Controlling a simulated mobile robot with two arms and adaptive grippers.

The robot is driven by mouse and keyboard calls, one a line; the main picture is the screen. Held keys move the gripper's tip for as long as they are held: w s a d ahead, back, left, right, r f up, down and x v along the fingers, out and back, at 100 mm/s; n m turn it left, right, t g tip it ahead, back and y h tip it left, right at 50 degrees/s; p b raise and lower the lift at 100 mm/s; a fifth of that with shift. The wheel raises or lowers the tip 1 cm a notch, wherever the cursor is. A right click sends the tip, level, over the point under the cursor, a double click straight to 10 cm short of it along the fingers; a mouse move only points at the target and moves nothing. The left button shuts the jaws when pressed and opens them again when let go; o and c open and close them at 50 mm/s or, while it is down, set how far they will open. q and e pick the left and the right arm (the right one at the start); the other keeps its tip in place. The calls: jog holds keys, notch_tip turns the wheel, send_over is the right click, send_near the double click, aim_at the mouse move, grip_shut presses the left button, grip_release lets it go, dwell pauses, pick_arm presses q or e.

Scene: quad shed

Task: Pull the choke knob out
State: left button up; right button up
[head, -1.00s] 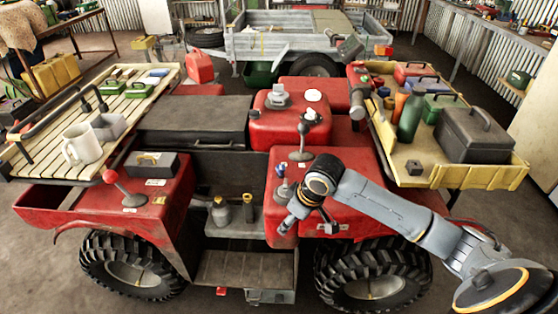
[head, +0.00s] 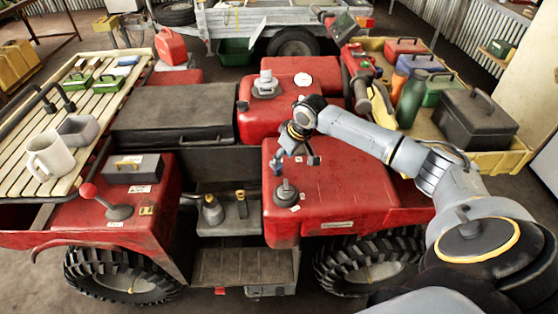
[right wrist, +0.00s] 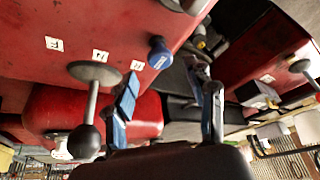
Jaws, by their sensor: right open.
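A small blue knob, taken to be the choke knob, shows in the right wrist view (right wrist: 160,52) on the red bodywork beside a white "R" label. In the head view a blue shape just below my right gripper (head: 277,168) looks like this knob, but it is small and close to a finger. My right gripper (head: 297,160) is open above the red panel. In the right wrist view its two fingers (right wrist: 170,85) stand apart, with nothing seen held between them; the knob lies beyond them, apart. My left gripper is not in view.
A lever with a black ball (right wrist: 84,140) stands near the knob, beside "F" and "N" labels. A dark round fitting (head: 287,192) sits on the red panel (head: 350,185). A red-knobbed lever (head: 87,190) is on the left fender. A yellow tray of tools (head: 485,165) is at the right.

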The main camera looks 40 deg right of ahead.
aim_at(280, 166)
jog(key=x, duration=0.2)
jog(key=shift+w+f, duration=0.15)
jog(key=shift+f, duration=0.05)
jog(key=shift+w+a+f, duration=0.1)
jog(key=shift+f, duration=0.45)
jog(key=shift+w+f, duration=0.1)
jog(key=shift+c, duration=0.6)
grip_shut()
jog(key=shift+p, duration=0.35)
notch_tip(280, 166, up, 3)
jog(key=p, duration=0.2)
jog(key=shift+p, duration=0.35)
jog(key=shift+w+f, duration=0.1)
jog(key=shift+f, duration=0.05)
grip_release()
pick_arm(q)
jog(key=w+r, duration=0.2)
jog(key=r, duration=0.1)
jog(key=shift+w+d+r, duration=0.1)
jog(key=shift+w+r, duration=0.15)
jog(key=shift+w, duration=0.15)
pick_arm(e)
jog(key=shift+o, duration=0.6)
